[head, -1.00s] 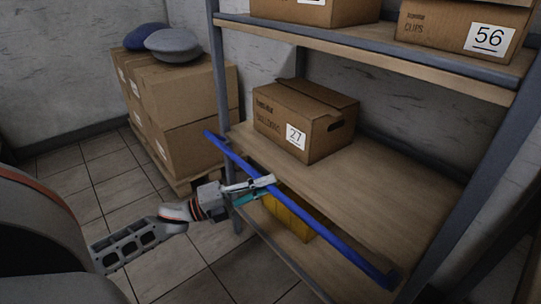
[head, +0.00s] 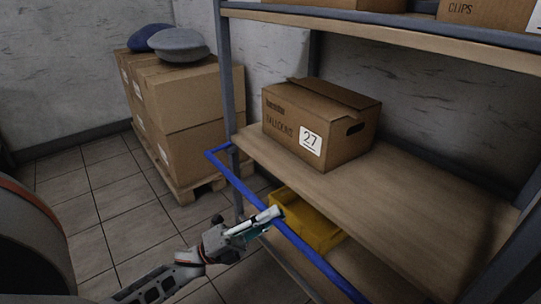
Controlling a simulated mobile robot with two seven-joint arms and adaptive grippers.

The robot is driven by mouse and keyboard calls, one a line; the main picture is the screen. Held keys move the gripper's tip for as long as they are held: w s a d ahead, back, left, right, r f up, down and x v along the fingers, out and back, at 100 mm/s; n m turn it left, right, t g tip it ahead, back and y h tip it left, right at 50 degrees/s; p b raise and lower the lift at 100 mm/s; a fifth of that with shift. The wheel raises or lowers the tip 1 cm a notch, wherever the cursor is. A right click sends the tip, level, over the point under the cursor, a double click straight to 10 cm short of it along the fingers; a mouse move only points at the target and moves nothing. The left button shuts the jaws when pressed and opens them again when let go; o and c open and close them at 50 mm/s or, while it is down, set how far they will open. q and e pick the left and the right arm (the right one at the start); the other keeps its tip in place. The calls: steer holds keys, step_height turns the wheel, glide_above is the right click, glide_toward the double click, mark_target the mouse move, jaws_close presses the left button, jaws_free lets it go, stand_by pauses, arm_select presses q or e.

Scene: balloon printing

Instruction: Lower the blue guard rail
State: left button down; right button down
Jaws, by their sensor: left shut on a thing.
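The blue guard rail (head: 241,185) runs along the front of the shelf unit in the head view. Its long bar slants from upper left to lower right and stands out in front of the middle shelf, with a short end piece joining it to the left post. My left gripper (head: 268,220) is shut on the rail near the middle of its visible length. The far right end of the rail is cut off by the picture's bottom edge. My right gripper is not in view.
A cardboard box labelled 27 (head: 322,128) sits on the middle shelf (head: 410,205). A yellow bin (head: 318,228) is on the shelf below, behind the rail. Stacked boxes (head: 188,115) on a pallet, with two caps on top, stand left of the shelf. Tiled floor is free at left.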

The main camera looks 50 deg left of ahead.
arm_select(q)
steer(key=shift+w+r, duration=0.1)
steer(key=shift+r, duration=0.1)
stand_by(0.3)
steer(key=c, duration=2)
jaws_free()
steer(key=shift+o, duration=0.2)
steer(key=shift+d, duration=0.1)
steer(key=shift+f, duration=0.15)
steer(key=shift+a+f, duration=0.15)
steer(key=shift+a, duration=0.05)
steer(key=v, duration=1.1)
steer(key=shift+s, duration=0.25)
steer(key=shift+f, duration=0.1)
